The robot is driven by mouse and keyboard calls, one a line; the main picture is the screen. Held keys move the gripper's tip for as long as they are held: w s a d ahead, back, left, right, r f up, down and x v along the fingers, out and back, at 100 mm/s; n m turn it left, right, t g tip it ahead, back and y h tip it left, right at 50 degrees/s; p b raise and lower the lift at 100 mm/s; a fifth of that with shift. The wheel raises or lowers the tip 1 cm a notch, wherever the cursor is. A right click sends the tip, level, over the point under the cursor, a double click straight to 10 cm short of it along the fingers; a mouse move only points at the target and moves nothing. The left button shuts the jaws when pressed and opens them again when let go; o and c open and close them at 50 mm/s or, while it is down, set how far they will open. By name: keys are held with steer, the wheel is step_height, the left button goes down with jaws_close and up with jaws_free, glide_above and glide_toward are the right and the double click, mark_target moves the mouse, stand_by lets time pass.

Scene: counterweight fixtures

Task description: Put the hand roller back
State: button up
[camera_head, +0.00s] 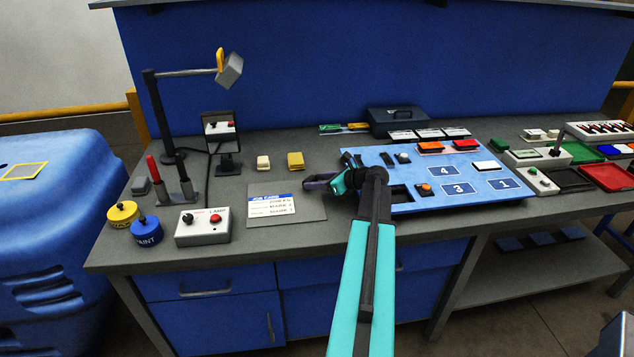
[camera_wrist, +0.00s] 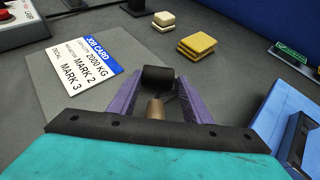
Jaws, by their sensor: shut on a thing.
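The hand roller shows in the wrist view as a dark cylinder (camera_wrist: 157,78) with a tan handle (camera_wrist: 155,109). My gripper (camera_wrist: 159,92) has its purple fingers on either side of it and is shut on it. Part of the handle is hidden by the gripper's dark front plate. In the head view my gripper (camera_head: 318,181) is over the bench, between the grey mat (camera_head: 312,210) and the blue board (camera_head: 425,207). The roller cannot be made out clearly there. Whether it touches the bench I cannot tell.
A job card (camera_head: 271,205) lies on the mat. Yellow (camera_head: 295,161) and cream (camera_head: 263,162) blocks sit behind it. At left stand a lamp control box (camera_head: 203,227), paint tins (camera_head: 146,231), a tool stand (camera_head: 178,198) and a lamp arm (camera_head: 185,73). A dark case (camera_head: 395,121) is at the back.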

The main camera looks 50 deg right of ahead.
steer(key=shift+f, duration=0.55)
steer(key=o, duration=1.3)
steer(key=shift+s, duration=0.1)
steer(key=b+v, duration=0.3)
steer(key=v, duration=1)
steer(key=shift+s+d+r, duration=0.1)
steer(key=shift+s+r, duration=0.1)
